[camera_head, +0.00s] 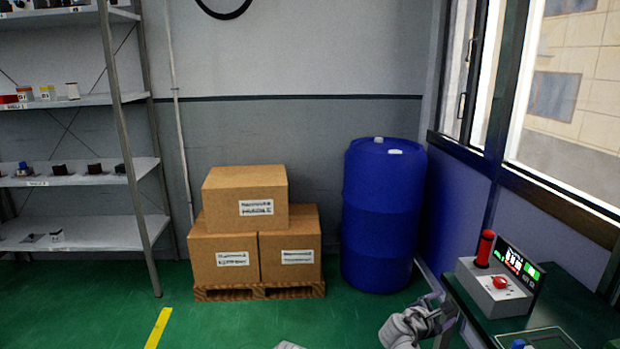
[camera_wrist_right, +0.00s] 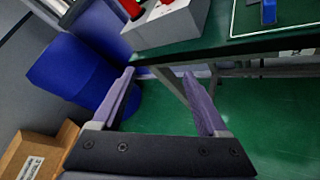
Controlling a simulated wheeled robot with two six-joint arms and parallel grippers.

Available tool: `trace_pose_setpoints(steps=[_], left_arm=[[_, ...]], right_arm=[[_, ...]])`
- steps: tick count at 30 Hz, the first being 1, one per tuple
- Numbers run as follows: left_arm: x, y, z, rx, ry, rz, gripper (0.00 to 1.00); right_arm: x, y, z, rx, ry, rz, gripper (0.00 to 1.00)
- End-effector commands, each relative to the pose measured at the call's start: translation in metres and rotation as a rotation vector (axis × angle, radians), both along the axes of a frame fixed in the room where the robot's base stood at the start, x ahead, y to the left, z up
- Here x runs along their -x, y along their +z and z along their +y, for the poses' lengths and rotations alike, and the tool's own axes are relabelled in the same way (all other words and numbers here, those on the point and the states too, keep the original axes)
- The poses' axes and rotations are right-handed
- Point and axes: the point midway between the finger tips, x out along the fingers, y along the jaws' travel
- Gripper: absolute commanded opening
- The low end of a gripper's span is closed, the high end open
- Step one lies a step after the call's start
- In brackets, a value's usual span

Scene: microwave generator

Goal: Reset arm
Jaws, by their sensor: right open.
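The microwave generator, a light grey box (camera_head: 490,297) with a red knob, a red cylinder and a dark display with green and red marks, sits on the green-topped table (camera_head: 572,303) at the right. Its lower part also shows at the top of the right wrist view (camera_wrist_right: 168,24). My right gripper (camera_head: 438,308) is left of the table. In the right wrist view its two fingers (camera_wrist_right: 159,74) are spread apart with nothing between them, below the table edge and apart from the box. My left gripper is not in view.
A blue barrel (camera_head: 378,220) stands by the back wall, beside cardboard boxes (camera_head: 223,258) on a wooden pallet (camera_head: 260,292). Metal shelves (camera_head: 85,232) are at the left. Green floor before the pallet is clear.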

Motion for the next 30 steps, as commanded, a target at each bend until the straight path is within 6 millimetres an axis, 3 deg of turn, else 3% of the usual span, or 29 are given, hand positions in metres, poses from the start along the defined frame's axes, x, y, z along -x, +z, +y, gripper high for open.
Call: trace_pose_setpoints(steps=[5,9,15,23,24,30], left_arm=[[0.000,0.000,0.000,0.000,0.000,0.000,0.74],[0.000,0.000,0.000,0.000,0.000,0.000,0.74],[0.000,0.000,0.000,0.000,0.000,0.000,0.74],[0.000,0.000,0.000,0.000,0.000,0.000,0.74],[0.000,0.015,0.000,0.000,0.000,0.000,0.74],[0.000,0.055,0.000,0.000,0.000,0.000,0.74]], right_arm=[[0.032,-0.050,0.056,-0.401,-0.176,-0.091,0.76],[0.075,-0.098,0.124,-0.764,-0.419,-0.111,0.76],[0.135,-0.135,0.204,-1.059,-0.740,-0.053,0.76],[0.204,-0.149,0.279,-1.205,-1.069,0.070,0.76],[0.205,-0.134,0.279,-1.207,-1.080,0.069,0.76],[0.202,-0.094,0.277,-1.206,-1.075,0.064,0.76]])
